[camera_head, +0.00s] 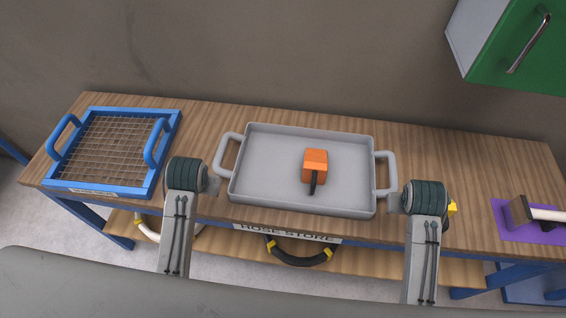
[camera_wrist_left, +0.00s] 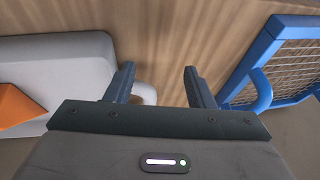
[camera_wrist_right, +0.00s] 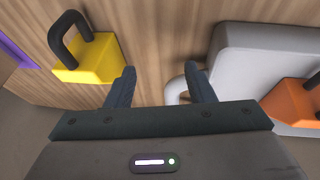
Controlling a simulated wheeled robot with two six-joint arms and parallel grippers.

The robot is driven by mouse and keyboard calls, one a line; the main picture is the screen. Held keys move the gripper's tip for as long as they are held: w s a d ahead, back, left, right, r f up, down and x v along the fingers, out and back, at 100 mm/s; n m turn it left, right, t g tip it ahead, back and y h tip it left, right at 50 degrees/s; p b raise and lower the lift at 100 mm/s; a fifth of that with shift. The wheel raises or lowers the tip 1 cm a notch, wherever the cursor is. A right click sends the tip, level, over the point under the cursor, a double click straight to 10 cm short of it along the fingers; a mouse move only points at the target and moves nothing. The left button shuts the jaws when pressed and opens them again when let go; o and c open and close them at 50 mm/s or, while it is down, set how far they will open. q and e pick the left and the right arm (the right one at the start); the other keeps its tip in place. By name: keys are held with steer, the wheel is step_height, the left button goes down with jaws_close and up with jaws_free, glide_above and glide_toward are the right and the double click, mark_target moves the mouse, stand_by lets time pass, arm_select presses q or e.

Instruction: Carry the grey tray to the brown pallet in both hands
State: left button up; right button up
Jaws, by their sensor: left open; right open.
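The grey tray (camera_head: 255,185) lies flat on the wooden bench, with a loop handle at each short end. An orange block with a dark handle (camera_head: 315,166) sits inside it. My left gripper (camera_head: 213,186) is open and empty beside the tray's left handle (camera_head: 226,157); the tray also shows in the left wrist view (camera_wrist_left: 60,60). My right gripper (camera_head: 397,201) is open just outside the right handle (camera_head: 388,172). In the right wrist view part of that handle (camera_wrist_right: 175,88) shows by one fingertip. No brown pallet is in view.
A blue-framed mesh rack (camera_head: 116,150) stands at the bench's left. A yellow block with a black handle (camera_wrist_right: 90,62) is close by my right gripper. A purple mat (camera_head: 530,220) with a tool lies far right. A green cabinet (camera_head: 520,50) hangs upper right.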

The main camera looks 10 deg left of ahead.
arm_select(q)
step_height(320, 180, up, 4)
steer(key=f, duration=0.1)
glide_above(220, 156)
steer(key=s+d, duration=0.1)
steer(key=s, duration=0.1)
arm_select(e)
step_height(220, 156, up, 4)
glide_above(393, 173)
steer(key=s+a, duration=0.1)
steer(key=s, duration=0.1)
arm_select(q)
steer(key=shift+s+r, duration=0.1)
steer(key=shift+r, duration=0.15)
arm_select(e)
steer(key=shift+a+f, duration=0.1)
steer(key=shift+f, duration=0.1)
steer(key=shift+s, duration=0.15)
arm_select(q)
steer(key=x, duration=1)
steer(key=shift+w+a+f, duration=0.2)
steer(key=shift+w+f, duration=0.1)
arm_select(e)
steer(key=x, duration=1.1)
steer(key=shift+r, duration=0.15)
arm_select(q)
steer(key=shift+c, duration=0.2)
arm_select(e)
steer(key=shift+c, duration=0.2)
